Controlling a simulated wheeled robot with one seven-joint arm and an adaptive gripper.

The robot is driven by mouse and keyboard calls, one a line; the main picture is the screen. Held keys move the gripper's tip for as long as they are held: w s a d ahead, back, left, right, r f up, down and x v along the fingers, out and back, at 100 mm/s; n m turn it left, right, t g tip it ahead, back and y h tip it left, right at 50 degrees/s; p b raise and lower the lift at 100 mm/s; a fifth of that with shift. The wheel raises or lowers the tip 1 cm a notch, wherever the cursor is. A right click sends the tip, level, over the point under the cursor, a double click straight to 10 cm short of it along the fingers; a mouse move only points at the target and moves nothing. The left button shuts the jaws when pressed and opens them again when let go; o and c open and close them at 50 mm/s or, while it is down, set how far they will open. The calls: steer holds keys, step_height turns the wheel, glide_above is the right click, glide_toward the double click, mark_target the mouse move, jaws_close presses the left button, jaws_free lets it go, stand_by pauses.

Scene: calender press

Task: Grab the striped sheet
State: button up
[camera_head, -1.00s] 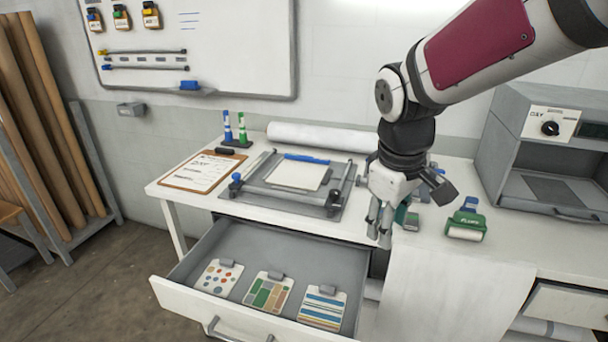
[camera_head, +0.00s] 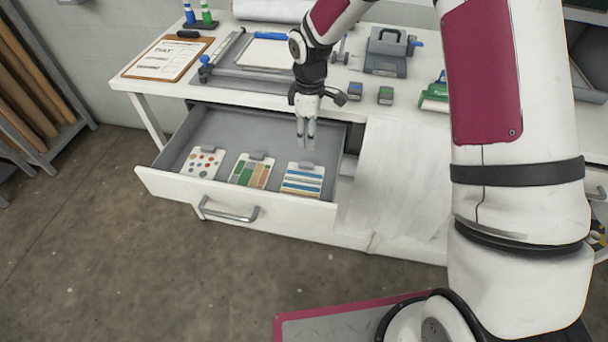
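The striped sheet (camera_head: 302,182), white with blue and tan bands, lies in the open drawer (camera_head: 162,184) at the right end of a row of three. A grey tab (camera_head: 306,165) sits at its top edge. My gripper (camera_head: 306,146) points down over the drawer, just above and behind the striped sheet's tab. Its fingers look close together with a narrow gap, too small to tell if open or shut. Nothing shows between them.
A dotted sheet (camera_head: 202,162) and a sheet with green and tan blocks (camera_head: 250,172) lie left of it. The worktop (camera_head: 150,86) edge is behind my gripper. A white cloth or paper (camera_head: 398,180) hangs right of the drawer. Floor in front is clear.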

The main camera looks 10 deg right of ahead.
glide_above(306, 163)
steer(key=f, duration=0.5)
steer(key=shift+d+f, duration=0.3)
steer(key=shift+f, duration=0.05)
steer(key=shift+a+f+p, duration=0.15)
steer(key=shift+f+p, duration=0.15)
steer(key=shift+f, duration=1)
steer(key=shift+a+f+p, duration=0.1)
steer(key=shift+f+p, duration=0.15)
steer(key=shift+f, duration=1)
jaws_close()
